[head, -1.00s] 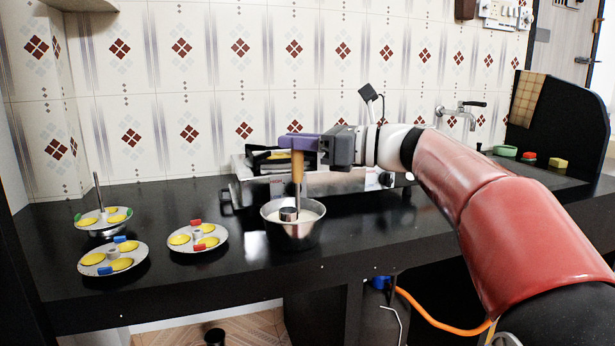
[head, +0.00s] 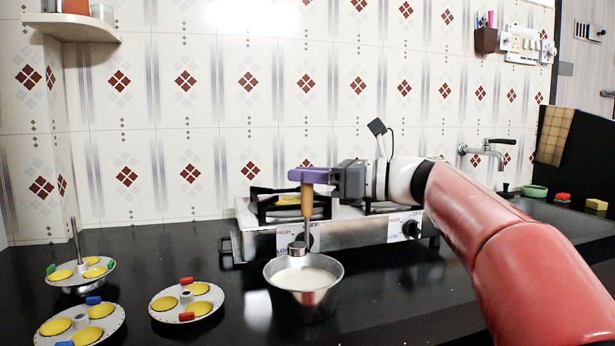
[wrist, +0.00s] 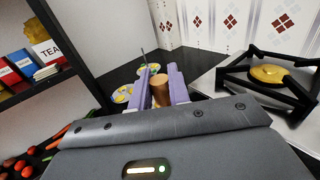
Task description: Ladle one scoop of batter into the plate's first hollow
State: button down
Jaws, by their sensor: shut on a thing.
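My gripper (head: 297,176) is shut on the wooden handle of the ladle (head: 307,203), which hangs upright. The handle also shows between the purple fingers in the wrist view (wrist: 159,91). The ladle's small metal cup (head: 298,247) appears at the far rim of the steel pot (head: 304,297), above the pale batter (head: 305,279). Whether the cup holds batter cannot be told. Three round metal plates with yellow hollows stand at left: one with red tabs (head: 187,300), one with blue tabs (head: 80,325), and one with green tabs and an upright rod (head: 80,273).
A stove (head: 340,241) stands behind the pot against the tiled wall. The black counter (head: 235,290) is clear between the pot and the red-tabbed plate. A tap (head: 487,150) is on the wall at right. A shelf (wrist: 45,50) stands at left in the wrist view.

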aim_at(308, 221)
jog(key=shift+f+b, duration=2.6)
jog(key=shift+f, duration=1.55)
notch_tip(308, 221, up, 9)
jog(key=p, duration=0.8)
jog(key=shift+f, duration=0.25)
